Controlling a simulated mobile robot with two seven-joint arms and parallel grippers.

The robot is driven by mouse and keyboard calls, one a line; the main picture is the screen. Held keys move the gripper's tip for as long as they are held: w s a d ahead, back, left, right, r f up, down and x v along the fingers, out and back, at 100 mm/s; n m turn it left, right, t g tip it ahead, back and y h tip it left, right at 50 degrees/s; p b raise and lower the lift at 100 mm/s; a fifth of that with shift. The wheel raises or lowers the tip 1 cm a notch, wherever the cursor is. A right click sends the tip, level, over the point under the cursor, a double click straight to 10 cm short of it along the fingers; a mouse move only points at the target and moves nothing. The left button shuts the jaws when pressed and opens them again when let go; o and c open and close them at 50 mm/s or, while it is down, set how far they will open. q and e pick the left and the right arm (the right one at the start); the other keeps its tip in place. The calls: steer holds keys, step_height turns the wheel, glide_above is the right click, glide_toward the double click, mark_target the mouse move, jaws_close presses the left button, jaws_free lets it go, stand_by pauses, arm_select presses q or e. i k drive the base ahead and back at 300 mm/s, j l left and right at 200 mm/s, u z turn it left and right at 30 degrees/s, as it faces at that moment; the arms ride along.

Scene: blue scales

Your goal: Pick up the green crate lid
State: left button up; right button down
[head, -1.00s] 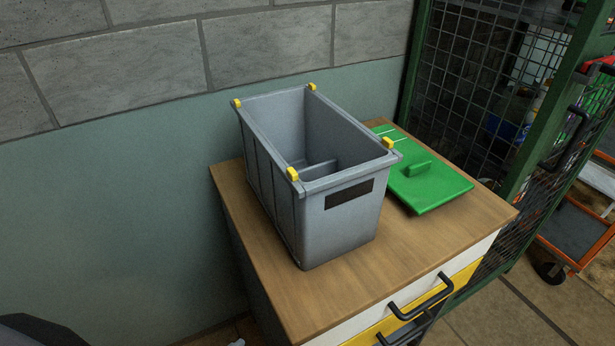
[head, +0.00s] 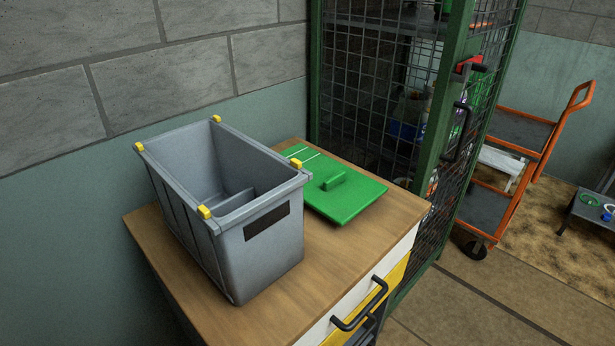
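The green crate lid (head: 347,199) lies flat on the wooden top of a drawer cabinet (head: 325,262), to the right of the grey crate. It has a raised green handle in its middle, and its left part is partly hidden behind the crate. The grey crate (head: 275,262) stands upright and open, with yellow corner clips and a dark label on its front. A divider shows inside it. Neither of my grippers is in the head view.
A green mesh cage (head: 372,85) stands right behind the cabinet. An orange trolley (head: 520,150) is farther right. The cabinet's black drawer handle (head: 362,305) sticks out in front. The cabinet top in front of the lid is bare.

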mark_target(336, 190)
steer(key=k, duration=0.2)
steer(key=k+j+u, duration=0.1)
steer(key=k+u, duration=0.35)
steer(key=l+u, duration=0.1)
steer(key=u, duration=1.1)
steer(key=l, duration=0.6)
steer(key=k+l, duration=0.1)
steer(key=l, duration=0.55)
steer(key=k+l, duration=0.1)
steer(key=l, duration=0.5)
steer(key=i+u, duration=0.05)
